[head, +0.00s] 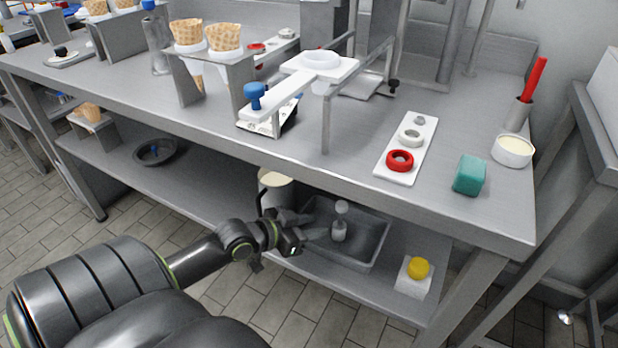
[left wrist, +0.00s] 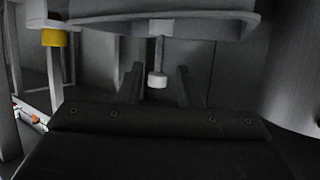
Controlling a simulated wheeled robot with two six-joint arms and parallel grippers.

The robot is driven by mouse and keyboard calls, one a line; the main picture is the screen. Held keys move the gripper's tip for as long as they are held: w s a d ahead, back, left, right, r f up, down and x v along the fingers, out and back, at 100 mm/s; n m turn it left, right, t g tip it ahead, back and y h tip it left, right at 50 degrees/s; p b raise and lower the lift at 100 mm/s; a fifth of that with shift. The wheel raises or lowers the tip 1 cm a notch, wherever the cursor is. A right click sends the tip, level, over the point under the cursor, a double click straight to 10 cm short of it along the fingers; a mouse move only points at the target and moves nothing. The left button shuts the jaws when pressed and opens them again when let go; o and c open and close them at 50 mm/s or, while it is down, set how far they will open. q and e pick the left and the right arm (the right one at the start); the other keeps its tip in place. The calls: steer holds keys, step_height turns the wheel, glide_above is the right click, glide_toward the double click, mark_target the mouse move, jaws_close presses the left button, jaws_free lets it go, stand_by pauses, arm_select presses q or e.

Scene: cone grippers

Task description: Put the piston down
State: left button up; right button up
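The piston (head: 340,225) is a pale rod with a round knob on top and a wider lower part. It stands upright in the grey tray (head: 372,255) on the lower shelf. My left gripper (head: 318,236) is at the tray's left side, just left of the piston. In the left wrist view, which looks upside down, the two dark fingers of my left gripper (left wrist: 158,88) are apart. The piston (left wrist: 158,60) shows beyond and between them, with its pale knob near the tips; I see no finger touching it. My right gripper is not in view.
A pale container (head: 276,190) stands on the lower shelf behind my left gripper. A white block with a yellow knob (head: 418,268) is right of the tray. The worktop edge (head: 330,173) overhangs the shelf. A dark round pan (head: 155,152) lies farther left, with bare shelf between.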

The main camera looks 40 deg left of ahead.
arm_select(q)
steer(key=s+d+f+n+g+y, duration=0.1)
steer(key=s+d+f+g, duration=0.3)
steer(key=s, duration=0.7)
steer(key=s+d+f+n+g+y, duration=0.1)
steer(key=s+d+f+n+g, duration=0.2)
steer(key=s+d+f+g, duration=0.2)
steer(key=s+d+f, duration=0.1)
steer(key=s+f, duration=0.2)
steer(key=s, duration=0.3)
steer(key=shift+s+d+f, duration=0.25)
steer(key=shift+d+f, duration=0.05)
steer(key=shift+f, duration=0.05)
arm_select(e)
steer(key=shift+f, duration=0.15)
arm_select(q)
steer(key=shift+p, duration=0.3)
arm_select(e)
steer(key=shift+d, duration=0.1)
